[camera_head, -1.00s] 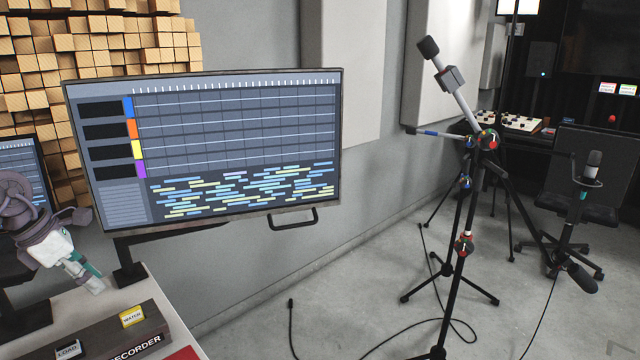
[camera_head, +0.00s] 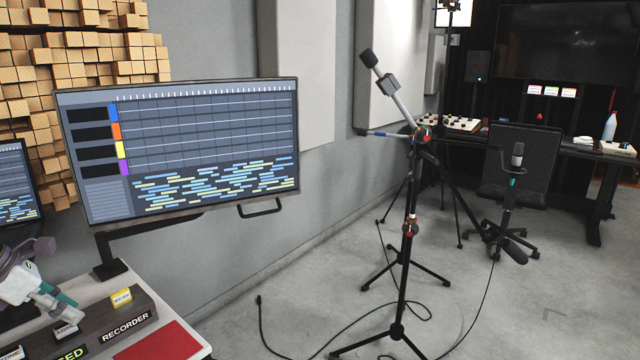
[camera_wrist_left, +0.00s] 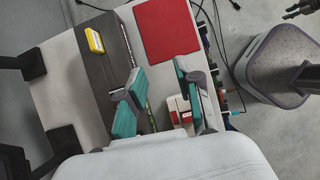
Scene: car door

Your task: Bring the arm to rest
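My left gripper (camera_head: 52,305) is at the lower left of the head view, above the desk with the recorder box (camera_head: 127,323). Its teal-padded fingers also show in the left wrist view (camera_wrist_left: 162,98), apart, with nothing held between them. That view looks down on the desk, the dark recorder box (camera_wrist_left: 105,65) and a red mat (camera_wrist_left: 167,30). A small white and red item (camera_wrist_left: 180,110) shows beyond the gap between the fingers.
A large monitor (camera_head: 180,150) on a bracket stands close beyond the desk. A microphone stand (camera_head: 405,240) with a boom is on the floor, cables around it. A chair (camera_head: 520,165) and back desk (camera_head: 575,148) are farther right.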

